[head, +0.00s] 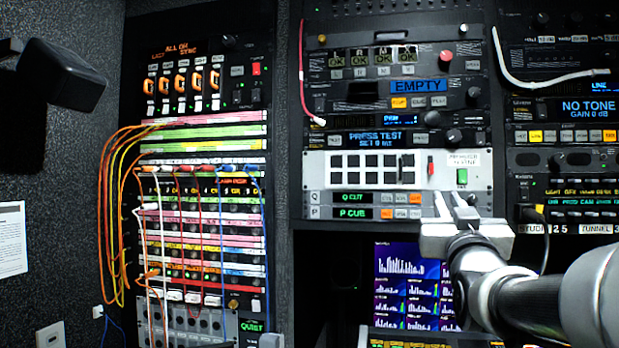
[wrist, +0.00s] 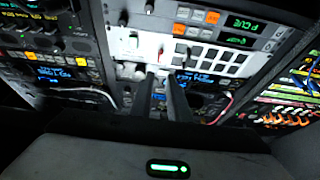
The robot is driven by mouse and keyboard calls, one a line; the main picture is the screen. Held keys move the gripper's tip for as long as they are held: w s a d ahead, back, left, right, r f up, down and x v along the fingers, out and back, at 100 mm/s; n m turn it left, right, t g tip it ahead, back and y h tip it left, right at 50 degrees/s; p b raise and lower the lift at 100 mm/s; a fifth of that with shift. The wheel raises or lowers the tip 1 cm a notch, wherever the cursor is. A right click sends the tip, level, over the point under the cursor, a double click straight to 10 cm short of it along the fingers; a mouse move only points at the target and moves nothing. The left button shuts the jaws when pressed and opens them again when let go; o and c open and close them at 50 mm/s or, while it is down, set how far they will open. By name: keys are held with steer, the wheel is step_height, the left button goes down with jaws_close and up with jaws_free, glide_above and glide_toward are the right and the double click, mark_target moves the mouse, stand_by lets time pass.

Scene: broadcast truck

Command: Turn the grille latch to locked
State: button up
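No part is readable as a grille latch, so I cannot tell which control it is. The white panel (head: 340,184) in the middle rack has dark square openings, a small red lever (head: 430,166) and a green switch (head: 462,176). My gripper (head: 450,197) is in front of this panel's lower right part, its two fingers pointing towards the rack with a gap between them. In the wrist view, which looks upside down, the dark fingers (wrist: 163,76) are apart and nothing shows between them but the rack behind. The red lever also shows there (wrist: 160,55), just beyond the fingertips.
A patch bay (head: 205,225) with several coloured cables fills the left rack. A red cable (head: 301,75) and a white cable (head: 540,82) hang over the equipment. A monitor (head: 405,270) sits below the white panel. My arm covers the lower right.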

mark_target(432, 169)
steer(key=p+x, duration=0.5)
steer(key=x, duration=1.2)
steer(key=shift+w+r, duration=0.1)
jaws_close()
